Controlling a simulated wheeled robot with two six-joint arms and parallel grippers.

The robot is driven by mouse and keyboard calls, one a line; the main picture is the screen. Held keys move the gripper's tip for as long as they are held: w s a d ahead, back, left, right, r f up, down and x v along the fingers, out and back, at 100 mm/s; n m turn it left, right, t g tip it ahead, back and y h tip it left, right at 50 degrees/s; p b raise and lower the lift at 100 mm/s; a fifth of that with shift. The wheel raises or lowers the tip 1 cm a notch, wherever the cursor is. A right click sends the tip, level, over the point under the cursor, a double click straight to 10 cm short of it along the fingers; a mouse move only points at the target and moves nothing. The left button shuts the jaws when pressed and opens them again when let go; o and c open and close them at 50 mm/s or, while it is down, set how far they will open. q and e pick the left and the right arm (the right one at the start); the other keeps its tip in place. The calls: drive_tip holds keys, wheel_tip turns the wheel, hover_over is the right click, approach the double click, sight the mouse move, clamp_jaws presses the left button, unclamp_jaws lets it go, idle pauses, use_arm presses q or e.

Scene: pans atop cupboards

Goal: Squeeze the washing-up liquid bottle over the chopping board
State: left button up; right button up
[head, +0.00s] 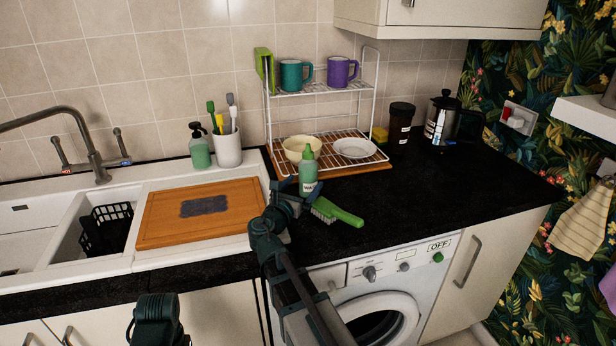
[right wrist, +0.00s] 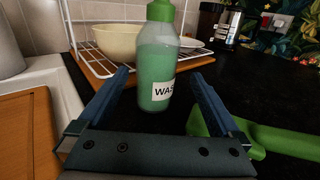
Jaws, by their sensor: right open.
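The washing-up liquid bottle (head: 308,175) stands upright on the black worktop in front of the dish rack, green with a green cap and a white label. My right gripper (head: 298,189) is open just in front of it. In the right wrist view, the bottle (right wrist: 156,70) stands between the lines of the two blue fingers (right wrist: 160,78), with visible gaps on both sides. The wooden chopping board (head: 165,222) lies on the white sink drainer to the left, with a dark grey patch on it. My left gripper is not in view; only a dark part of mine shows at the bottom edge.
A green brush (head: 338,212) lies close to the right of my right gripper. A wire rack (head: 325,90) with mugs, a bowl (head: 299,150) and a plate stands behind the bottle. A soap dispenser (head: 199,150) and a white cup (head: 228,150) stand behind the board.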

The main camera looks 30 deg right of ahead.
sight(307, 146)
drive_tip(key=x, duration=0.5)
drive_tip(key=shift+w+a, duration=0.1)
drive_tip(key=shift+w, duration=0.25)
clamp_jaws()
wheel_tip(307, 146, up, 10)
drive_tip(key=p, duration=1)
drive_tip(key=shift+r, duration=0.1)
drive_tip(key=c, duration=0.6)
unclamp_jaws()
clamp_jaws()
